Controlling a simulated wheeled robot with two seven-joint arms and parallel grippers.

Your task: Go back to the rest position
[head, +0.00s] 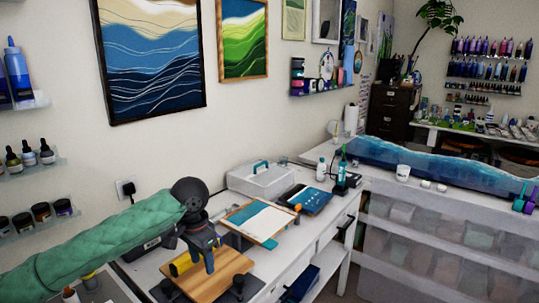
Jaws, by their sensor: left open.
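My left arm comes in from the left in a green quilted sleeve. My left gripper (197,262) points down over a wooden board (222,279) on the white worktable (287,262). Its jaws are open, and no object shows held in them. A yellow and black item (181,265) shows beside the fingers; I cannot tell whether it touches them. My right gripper is not in view.
A white and teal panel (262,219) and a blue panel (305,199) lie further along the table. A clear box (262,178) with a teal handle, a white bottle (321,169) and a green bottle (342,168) stand behind. A long blue resin piece (430,165) lies at right.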

